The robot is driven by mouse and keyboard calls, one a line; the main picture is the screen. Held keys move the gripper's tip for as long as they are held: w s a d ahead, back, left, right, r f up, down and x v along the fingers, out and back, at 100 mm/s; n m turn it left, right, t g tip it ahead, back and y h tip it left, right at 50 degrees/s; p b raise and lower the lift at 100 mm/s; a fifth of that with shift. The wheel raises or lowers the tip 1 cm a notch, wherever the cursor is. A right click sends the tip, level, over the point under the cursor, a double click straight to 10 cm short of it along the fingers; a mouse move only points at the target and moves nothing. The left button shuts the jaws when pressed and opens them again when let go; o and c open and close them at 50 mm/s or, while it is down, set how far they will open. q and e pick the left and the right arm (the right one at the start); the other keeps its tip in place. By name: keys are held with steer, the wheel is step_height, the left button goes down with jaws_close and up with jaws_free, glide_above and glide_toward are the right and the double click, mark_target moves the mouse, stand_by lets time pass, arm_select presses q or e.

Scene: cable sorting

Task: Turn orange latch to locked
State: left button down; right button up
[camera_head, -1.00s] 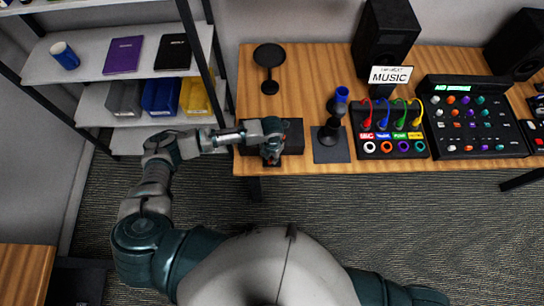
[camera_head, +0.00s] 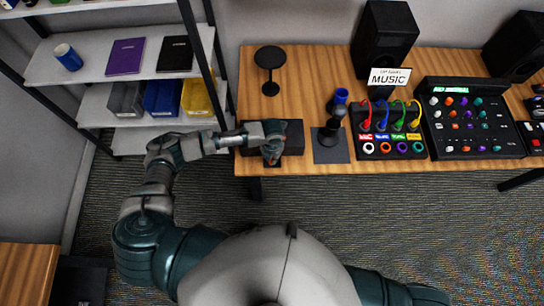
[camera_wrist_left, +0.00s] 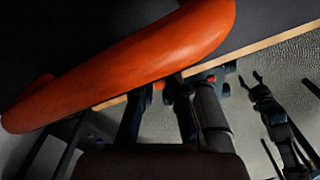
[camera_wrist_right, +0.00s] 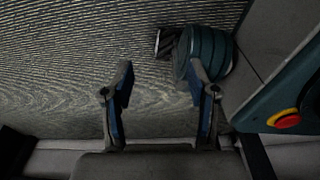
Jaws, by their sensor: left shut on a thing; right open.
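The orange latch (camera_wrist_left: 130,70) is large and close in the left wrist view, a long smooth handle slanting from lower left to upper right. My left gripper (camera_wrist_left: 160,92) is shut on it, with the fingers meeting its lower edge. My right gripper (camera_wrist_right: 161,75) is open and empty above the carpet.
On the wooden table (camera_head: 215,160) a black stand (camera_head: 270,70) is behind the box. A blue-topped post (camera_head: 335,120), a panel of coloured cables (camera_head: 390,135) and a mixer (camera_head: 472,120) are to its right. A shelf unit (camera_head: 100,65) is at the left.

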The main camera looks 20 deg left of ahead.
arm_select(q)
steer(key=shift+w+r+n+p, duration=0.1)
steer(key=shift+r+n+p, duration=0.2)
steer(key=shift+n+p, duration=0.8)
steer(key=shift+p, duration=0.2)
steer(key=shift+w+f+n+p, duration=0.1)
steer(key=shift+f+n+p, duration=0.05)
steer(key=shift+n+p, duration=1.6)
arm_select(e)
steer(key=shift+s+d+r, duration=0.25)
steer(key=shift+s+r, duration=0.7)
steer(key=shift+r, duration=0.2)
steer(key=shift+s+d+r, duration=0.2)
steer(key=shift+s+r, duration=0.75)
steer(key=shift+r, duration=0.15)
arm_select(q)
steer(key=c, duration=1.5)
jaws_free()
step_height(320, 180, up, 12)
steer(key=shift+f, duration=0.1)
